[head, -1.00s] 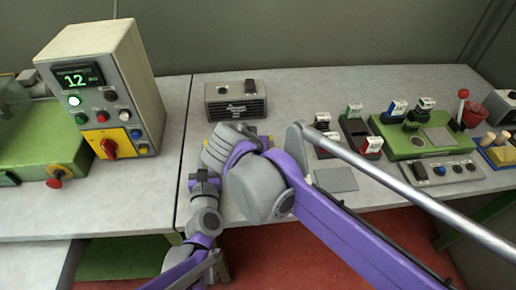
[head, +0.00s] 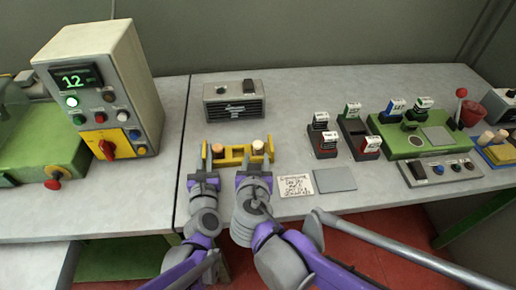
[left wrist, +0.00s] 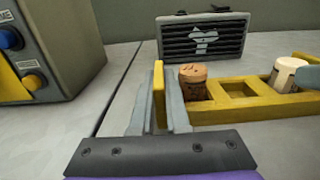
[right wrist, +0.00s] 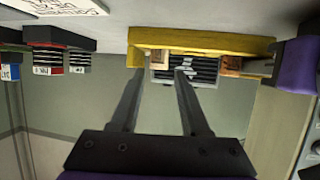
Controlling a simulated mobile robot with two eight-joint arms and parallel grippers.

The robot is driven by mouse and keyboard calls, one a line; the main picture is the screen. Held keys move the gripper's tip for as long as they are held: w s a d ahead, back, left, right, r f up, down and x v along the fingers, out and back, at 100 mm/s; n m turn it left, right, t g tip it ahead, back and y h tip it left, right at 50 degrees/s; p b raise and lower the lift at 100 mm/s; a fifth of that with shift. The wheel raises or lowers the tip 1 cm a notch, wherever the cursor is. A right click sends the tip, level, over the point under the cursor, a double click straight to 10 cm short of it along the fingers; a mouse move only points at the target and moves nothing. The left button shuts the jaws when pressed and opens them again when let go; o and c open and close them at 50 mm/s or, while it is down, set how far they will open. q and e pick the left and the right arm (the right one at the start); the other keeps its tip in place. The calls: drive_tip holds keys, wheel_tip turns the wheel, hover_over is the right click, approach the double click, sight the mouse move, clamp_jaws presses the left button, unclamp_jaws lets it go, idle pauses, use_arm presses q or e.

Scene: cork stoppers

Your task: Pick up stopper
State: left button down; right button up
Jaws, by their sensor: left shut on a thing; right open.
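A yellow holder (head: 228,160) stands on the table; it also shows in the left wrist view (left wrist: 245,112). A brown cork stopper (head: 217,150) sits in its left compartment, also seen in the left wrist view (left wrist: 193,82). A paler stopper (head: 258,146) sits in its right compartment, also in the left wrist view (left wrist: 287,73). The middle compartment is empty. My left gripper (head: 204,162) is shut on the holder's left end wall (left wrist: 159,95). My right gripper (head: 254,168) is open in front of the pale stopper; a fingertip is close beside it.
A dark-grilled box (head: 234,100) stands behind the holder. A written card (head: 296,185) and a grey plate (head: 335,179) lie to the right. Farther right are small labelled blocks (head: 324,137) and a green fixture (head: 400,145). A control box (head: 110,90) stands left.

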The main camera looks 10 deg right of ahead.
sight(258, 150)
drive_tip(key=x, duration=0.5)
drive_tip(key=shift+d, duration=0.1)
clamp_jaws()
